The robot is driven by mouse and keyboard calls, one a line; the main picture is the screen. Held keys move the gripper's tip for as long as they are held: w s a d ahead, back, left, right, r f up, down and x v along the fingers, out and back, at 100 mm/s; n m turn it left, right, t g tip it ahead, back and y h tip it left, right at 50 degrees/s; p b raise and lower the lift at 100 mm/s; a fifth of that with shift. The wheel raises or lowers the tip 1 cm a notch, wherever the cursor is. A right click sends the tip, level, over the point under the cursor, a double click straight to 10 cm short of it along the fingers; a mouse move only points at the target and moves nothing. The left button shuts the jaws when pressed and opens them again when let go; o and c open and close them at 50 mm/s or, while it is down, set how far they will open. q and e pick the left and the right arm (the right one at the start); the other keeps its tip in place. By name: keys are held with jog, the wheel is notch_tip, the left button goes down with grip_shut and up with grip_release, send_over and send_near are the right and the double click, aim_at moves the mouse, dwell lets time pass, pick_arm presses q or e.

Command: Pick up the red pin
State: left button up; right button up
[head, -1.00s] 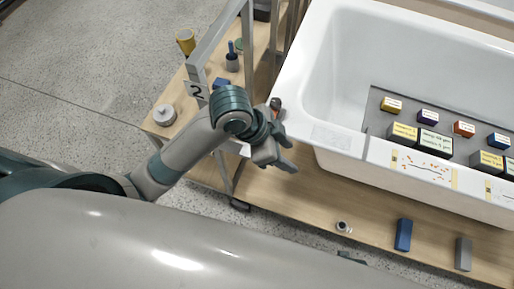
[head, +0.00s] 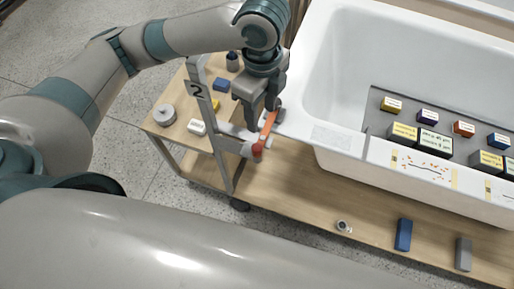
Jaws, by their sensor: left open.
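A red round knob (head: 257,150), which looks like the end of the red pin, sits at a grey cylindrical fitting (head: 245,149) on the grey frame at the tub's left corner. An orange-red bar (head: 267,127) runs up from the knob towards the gripper. I cannot tell whether bar and knob are one piece. My left gripper (head: 262,114) points down just above the bar, with its fingers apart. The bar's upper end is partly hidden by the fingers, and contact is unclear. My right gripper is out of view.
The white bathtub (head: 330,45) holds a grey tray of labelled blocks. The grey frame with a "2" plate (head: 195,90) stands left. A wooden side table (head: 165,128) carries small items. A blue block (head: 403,235) and a grey block (head: 463,254) lie in front.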

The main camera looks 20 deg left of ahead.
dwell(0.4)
pick_arm(q)
jog(key=p, duration=0.3)
send_over(257, 147)
jog(key=d, duration=0.1)
jog(key=f, duration=1.2)
jog(key=shift+s+f, duration=0.1)
jog(key=shift+s, duration=0.1)
jog(key=shift+f, duration=0.1)
jog(key=shift+a+f+p, duration=0.15)
jog(key=shift+f+p, duration=0.05)
jog(key=shift+p, duration=0.1)
jog(key=f, duration=0.1)
jog(key=f+p, duration=0.2)
jog(key=shift+w+a+f, duration=0.15)
jog(key=shift+a+f, duration=0.2)
jog(key=shift+f, duration=0.45)
jog(key=shift+c, duration=0.3)
jog(key=c, duration=1.1)
